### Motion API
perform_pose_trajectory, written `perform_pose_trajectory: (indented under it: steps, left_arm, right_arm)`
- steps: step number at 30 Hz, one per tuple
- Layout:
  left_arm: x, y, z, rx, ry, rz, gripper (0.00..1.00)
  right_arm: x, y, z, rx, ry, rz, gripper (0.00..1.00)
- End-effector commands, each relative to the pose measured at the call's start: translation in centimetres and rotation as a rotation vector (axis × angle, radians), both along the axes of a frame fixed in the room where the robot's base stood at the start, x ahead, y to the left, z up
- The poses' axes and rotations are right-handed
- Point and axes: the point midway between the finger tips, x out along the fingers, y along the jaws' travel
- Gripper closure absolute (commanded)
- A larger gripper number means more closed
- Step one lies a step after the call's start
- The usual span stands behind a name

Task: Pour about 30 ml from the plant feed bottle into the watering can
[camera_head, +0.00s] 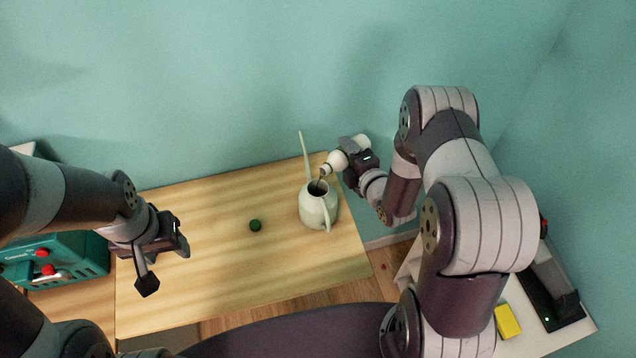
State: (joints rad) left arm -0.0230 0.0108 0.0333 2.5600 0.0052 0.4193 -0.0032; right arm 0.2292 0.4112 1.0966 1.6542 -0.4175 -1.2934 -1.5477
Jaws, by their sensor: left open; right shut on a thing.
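A pale watering can (316,208) with a long thin spout stands on the right part of the wooden table (215,275). My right gripper (350,157) is shut on a white bottle (337,162), the plant feed bottle. The bottle is tilted, with its neck down at the can's open top. A thin dark streak shows between the bottle's mouth and the can's opening; the liquid level inside cannot be made out. A small dark green cap (255,225) lies on the table left of the can. My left gripper (167,266) is open and empty over the table's left side.
A green crate-like box (75,262) with red knobs stands at the left. At the lower right, a white surface (545,340) holds a yellow block (507,321) and a dark device (558,300). The table's middle is clear around the cap. A teal wall rises behind.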

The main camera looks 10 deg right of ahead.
Motion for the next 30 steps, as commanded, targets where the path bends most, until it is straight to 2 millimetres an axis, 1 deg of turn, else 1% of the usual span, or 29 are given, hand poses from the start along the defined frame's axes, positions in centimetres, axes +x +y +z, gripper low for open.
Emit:
perform_pose_trajectory:
  steps: [17,19,20,21,23,27,30]
  left_arm:
    - [0.0,0.0,0.1,0.0,0.0,0.0,0.45]
    - [0.0,0.0,1.4,0.0,0.0,0.0,0.45]
    - [0.0,0.0,2.1,0.0,0.0,0.0,0.45]
    - [0.0,0.0,2.3,0.0,-0.001,0.0,0.45]
    - [0.0,0.0,2.1,0.0,-0.001,0.0,0.45]
    - [0.0,0.0,2.8,0.0,0.0,0.0,0.45]
    - [0.0,0.0,2.7,0.0,0.0,0.0,0.45]
  right_arm:
    - [0.0,0.0,0.2,-0.005,-0.004,-0.001,0.8]
    - [0.0,-0.3,-0.8,0.136,0.088,-0.005,0.8]
    - [0.0,-0.2,-0.6,0.201,0.127,-0.005,0.8]
    - [-0.1,-0.1,-0.5,0.257,0.161,-0.003,0.8]
    - [-0.3,0.1,-0.9,0.294,0.185,-0.002,0.8]
    - [-0.5,0.4,-0.7,0.381,0.24,-0.003,0.8]
    - [-0.6,0.6,-0.8,0.406,0.256,-0.003,0.8]
